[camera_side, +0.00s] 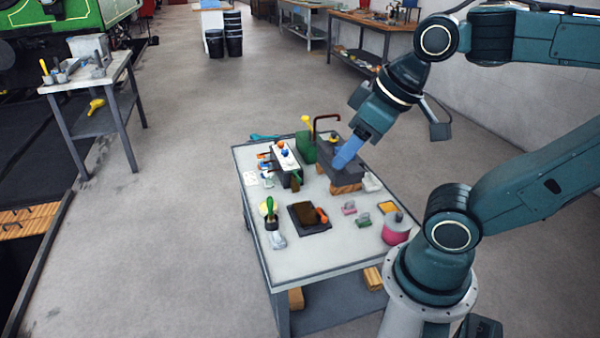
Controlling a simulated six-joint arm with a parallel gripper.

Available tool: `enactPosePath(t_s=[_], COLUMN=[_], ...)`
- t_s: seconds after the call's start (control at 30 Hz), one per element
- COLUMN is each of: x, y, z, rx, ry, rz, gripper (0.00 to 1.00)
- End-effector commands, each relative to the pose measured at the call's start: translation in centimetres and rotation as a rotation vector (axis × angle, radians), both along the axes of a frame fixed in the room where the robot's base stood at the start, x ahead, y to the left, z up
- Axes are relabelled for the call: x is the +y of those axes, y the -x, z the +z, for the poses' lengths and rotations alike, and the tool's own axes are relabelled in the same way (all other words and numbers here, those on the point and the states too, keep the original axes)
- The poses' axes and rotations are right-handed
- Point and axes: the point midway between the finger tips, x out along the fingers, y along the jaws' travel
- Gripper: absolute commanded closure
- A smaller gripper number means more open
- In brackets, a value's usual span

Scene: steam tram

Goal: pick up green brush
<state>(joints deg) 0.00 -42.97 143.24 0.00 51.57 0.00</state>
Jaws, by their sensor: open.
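A small green-handled item, which looks like the green brush (270,207), stands upright near the left edge of the worktable (315,255). Its lower end meets a dark piece, and I cannot make out its bristles. My gripper (342,161) is at the back right of the table, pointing down and to the left. Its blue fingers are over or in front of a dark grey block (322,160). The gap between the fingers is too small to see, and I see nothing held. The gripper is well apart from the brush, to its right and farther back.
A dark tray (302,221) with an orange-red item lies right of the brush. A white rack (286,158) and green can (305,150) stand behind. A pink container (396,232) is at the right. Small pink and green pieces lie mid-table. Bare tabletop shows at the front.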

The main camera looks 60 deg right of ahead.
Motion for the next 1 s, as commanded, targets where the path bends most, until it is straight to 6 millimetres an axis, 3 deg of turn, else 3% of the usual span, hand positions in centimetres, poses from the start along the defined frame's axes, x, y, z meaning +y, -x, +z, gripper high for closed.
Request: enactPosePath(t_s=[0.47, 0.67, 1.0], x=[-0.2, -0.9, -3.1], y=[-1.0, -3.6, -10.6], z=[0.4, 1.3, 2.1], rx=[0.012, 0.045, 0.124], ry=[0.02, 0.073, 0.186], rz=[0.028, 0.105, 0.309], gripper=[0.51, 0.51, 0.51])
